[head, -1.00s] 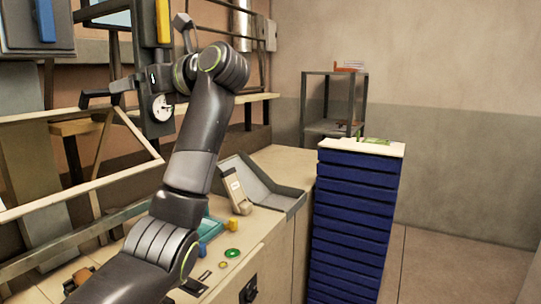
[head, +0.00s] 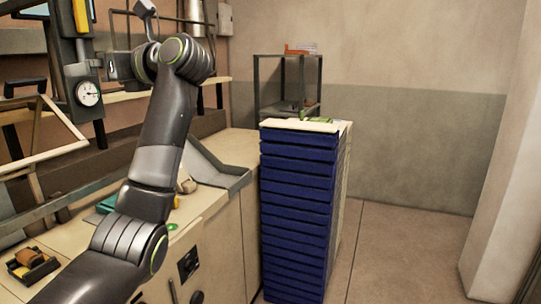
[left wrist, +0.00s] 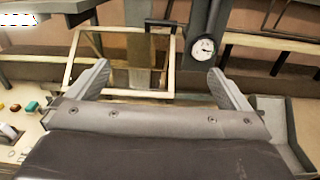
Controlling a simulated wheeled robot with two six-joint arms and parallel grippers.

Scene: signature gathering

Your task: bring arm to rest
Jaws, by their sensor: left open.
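My left arm (head: 165,150) rises from the bottom left of the head view and bends at a raised joint near the top. Its gripper is not clearly seen there. In the left wrist view my left gripper (left wrist: 160,88) is open, with its two fingers wide apart and nothing between them. Beyond the fingers are a wooden frame (left wrist: 121,94) and a round dial gauge (left wrist: 204,47) on a dark post. My right gripper is in neither view.
A tall stack of blue drawers (head: 297,205) with a pale top stands right of the workbench (head: 213,225). A grey tray (head: 215,168) lies on the bench. A dark shelf (head: 287,85) stands behind. The floor (head: 400,250) at right is clear.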

